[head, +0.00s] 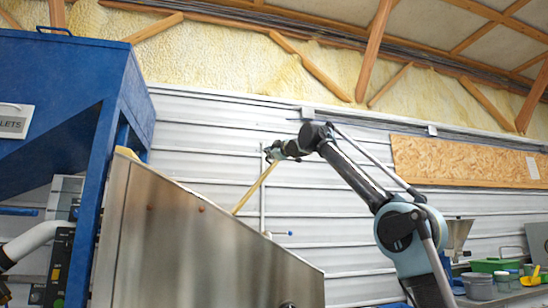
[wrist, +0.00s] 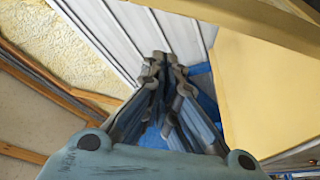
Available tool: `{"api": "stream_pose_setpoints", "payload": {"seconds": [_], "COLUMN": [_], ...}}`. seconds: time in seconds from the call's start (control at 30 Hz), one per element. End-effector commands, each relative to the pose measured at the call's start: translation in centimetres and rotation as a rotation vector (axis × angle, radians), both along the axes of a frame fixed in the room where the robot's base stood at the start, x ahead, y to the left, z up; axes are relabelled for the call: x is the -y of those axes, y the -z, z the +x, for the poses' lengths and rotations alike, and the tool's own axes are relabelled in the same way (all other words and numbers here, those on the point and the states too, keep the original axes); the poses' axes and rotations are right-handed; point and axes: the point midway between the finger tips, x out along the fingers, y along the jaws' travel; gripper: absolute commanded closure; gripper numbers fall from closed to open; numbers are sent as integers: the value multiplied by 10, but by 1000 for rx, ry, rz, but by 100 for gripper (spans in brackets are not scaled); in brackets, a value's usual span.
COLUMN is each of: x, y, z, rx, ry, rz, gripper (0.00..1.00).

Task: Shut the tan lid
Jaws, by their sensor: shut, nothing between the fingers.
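The tan lid (head: 256,187) shows almost edge-on in the head view, standing raised and tilted above the steel hopper (head: 215,240). My gripper (head: 271,153) is at the lid's upper end; whether they touch cannot be told. In the wrist view the lid's broad tan face (wrist: 268,95) fills the right side, beside my gripper (wrist: 165,58). The fingers are shut together with nothing between them. The hopper's opening is hidden behind its steel side in the head view.
A blue hopper frame (head: 105,90) stands close on the left. A bench with green tubs (head: 492,265) and a yellow scoop (head: 531,277) is at the right. The white ribbed wall (head: 215,130) lies behind. Open air lies above the steel hopper.

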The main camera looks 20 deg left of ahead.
Motion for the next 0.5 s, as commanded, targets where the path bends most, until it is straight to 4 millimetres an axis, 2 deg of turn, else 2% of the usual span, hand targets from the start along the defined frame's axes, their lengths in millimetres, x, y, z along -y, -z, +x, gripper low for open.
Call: {"api": "stream_pose_setpoints", "payload": {"seconds": [0.27, 0.5], "x": [-11, 2], "y": [-2, 9], "z": [10, 18], "rx": [0, -1], "ry": [0, 2], "rz": [0, 0], "gripper": [100, 100]}}
